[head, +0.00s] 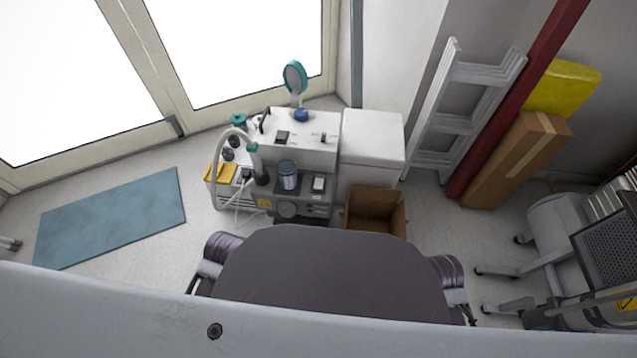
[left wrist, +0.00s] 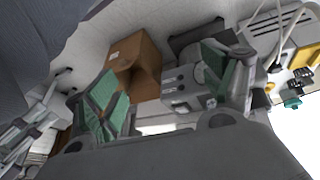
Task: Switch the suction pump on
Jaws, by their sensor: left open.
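A white unit (head: 300,135) with a dark switch and a small lever on its top panel stands in the middle of the head view. A grey unit (head: 290,205) with a blue-lidded jar (head: 287,176) and a round dial stands in front of it. I cannot tell for certain which is the suction pump, nor the switch's position. My left gripper (left wrist: 160,65) is open and empty in the left wrist view, its green pads apart. Beyond its fingers is a grey boxy unit (left wrist: 183,84), not visibly touched. My right gripper is in neither view.
An open cardboard box (head: 374,212) sits right of the units, also in the left wrist view (left wrist: 137,62). A white cabinet (head: 372,138) stands behind it. A hose (head: 222,150) loops at the units' left. A blue mat (head: 112,217) lies on clear floor. A chair (head: 560,235) is at right.

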